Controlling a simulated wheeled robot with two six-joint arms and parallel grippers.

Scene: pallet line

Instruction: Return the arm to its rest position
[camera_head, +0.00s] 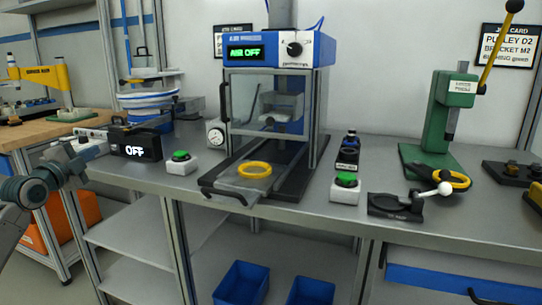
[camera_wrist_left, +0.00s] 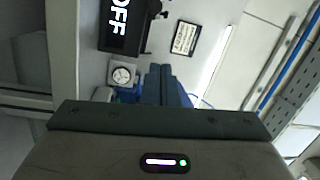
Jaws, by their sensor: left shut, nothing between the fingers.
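My left arm (camera_head: 38,186) comes in from the left edge of the head view. My left gripper (camera_head: 98,146) is at the left end of the grey bench, close to the black box that reads OFF (camera_head: 136,147). In the left wrist view the gripper body spans the bottom, and the fingers (camera_wrist_left: 165,85) are together with nothing between them. The OFF box shows at the top of the wrist view (camera_wrist_left: 122,25). My right gripper is in neither view.
The grey bench (camera_head: 310,200) holds a blue-topped press (camera_head: 275,50), a yellow ring (camera_head: 254,170), green buttons (camera_head: 181,156) and a green arbor press (camera_head: 450,110). Blue bins (camera_head: 241,284) sit below. A wooden bench (camera_head: 40,133) stands at the far left.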

